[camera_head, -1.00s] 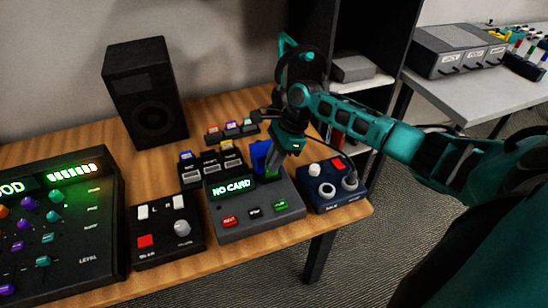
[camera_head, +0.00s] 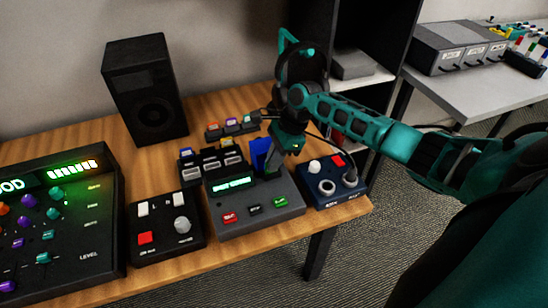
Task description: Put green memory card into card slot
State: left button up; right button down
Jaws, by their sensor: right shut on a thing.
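The grey card reader box (camera_head: 262,222) stands on the wooden table, with a lit green display (camera_head: 233,183) whose text is too small to read surely. A blue upright piece (camera_head: 260,153) rises at its back right, where the card slot appears to be. I cannot see how deep the card sits. My left gripper is not in view.
A dark blue box with knobs (camera_head: 333,188) stands close right of the reader. A black box with a red button (camera_head: 167,232) is at its left, and a mixer (camera_head: 60,225) further left. Racks of small coloured cards (camera_head: 231,127) stand behind. A black speaker (camera_head: 145,90) is at the back.

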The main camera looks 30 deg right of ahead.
jog(key=c, duration=1.1)
grip_release()
jog(key=shift+c, duration=0.2)
jog(key=shift+r, duration=0.1)
jog(key=shift+c, duration=0.7)
jog(key=shift+o, duration=1)
